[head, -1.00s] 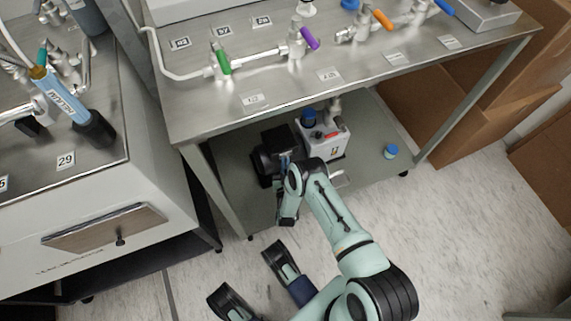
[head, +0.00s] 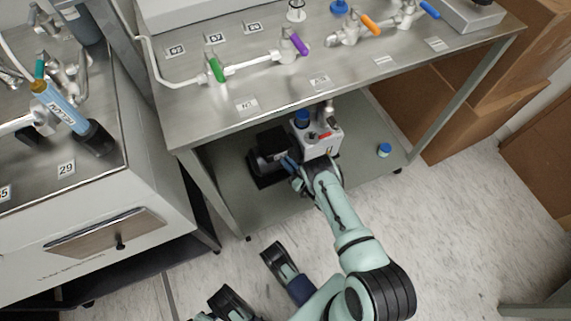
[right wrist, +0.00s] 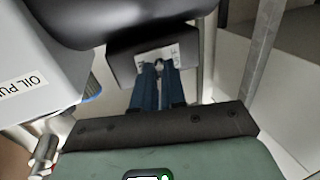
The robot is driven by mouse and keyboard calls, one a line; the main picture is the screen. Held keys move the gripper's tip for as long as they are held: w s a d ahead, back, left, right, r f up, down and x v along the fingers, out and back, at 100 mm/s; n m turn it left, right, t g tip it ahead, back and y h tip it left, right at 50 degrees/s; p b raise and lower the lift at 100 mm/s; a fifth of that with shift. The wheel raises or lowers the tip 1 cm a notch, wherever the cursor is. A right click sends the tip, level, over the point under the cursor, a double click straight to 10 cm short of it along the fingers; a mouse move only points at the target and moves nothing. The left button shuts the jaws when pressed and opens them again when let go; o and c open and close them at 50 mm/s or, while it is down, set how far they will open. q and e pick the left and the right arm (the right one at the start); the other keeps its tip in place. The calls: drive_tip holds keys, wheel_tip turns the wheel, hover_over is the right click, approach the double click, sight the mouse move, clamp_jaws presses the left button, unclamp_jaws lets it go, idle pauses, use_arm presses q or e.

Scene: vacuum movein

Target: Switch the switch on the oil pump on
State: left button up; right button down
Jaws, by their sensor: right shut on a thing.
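The oil pump stands on the lower shelf under the steel bench. Its white body (head: 318,139) has a blue cap and a red mark, and its black motor part (head: 268,156) is to the left. In the right wrist view the white body (right wrist: 40,85) carries a label partly reading "OIL PU". A small switch (right wrist: 158,64) sits on a pale plate on the black box. My right gripper (head: 290,165) reaches in under the bench edge. In the right wrist view its blue fingers (right wrist: 158,78) are closed together at the switch.
The bench top (head: 330,92) overhangs the pump and carries pipes with coloured valve handles. A bench leg (head: 215,195) stands left of the pump. A small blue-capped item (head: 384,150) is at the shelf's right. Cardboard boxes (head: 480,120) stand right.

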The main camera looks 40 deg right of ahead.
use_arm(q)
drive_tip(key=shift+s+a+f+g+b, duration=0.1)
drive_tip(key=shift+s+f+g+b, duration=0.15)
drive_tip(key=shift+s, duration=0.25)
drive_tip(key=shift+s+f+g+b, duration=0.1)
drive_tip(key=shift+s+f+b, duration=0.05)
drive_tip(key=shift+s+f, duration=0.3)
use_arm(e)
drive_tip(key=shift+d+n+y, duration=0.2)
drive_tip(key=shift+n+y, duration=0.35)
drive_tip(key=shift+y, duration=0.35)
drive_tip(key=shift+d+n+y, duration=0.15)
drive_tip(key=shift+n+y, duration=0.4)
drive_tip(key=shift+y, duration=0.35)
use_arm(q)
drive_tip(key=shift+s, duration=0.1)
use_arm(e)
drive_tip(key=shift+w, duration=0.1)
drive_tip(key=c, duration=1.5)
unclamp_jaws()
use_arm(q)
drive_tip(key=shift+r, duration=0.1)
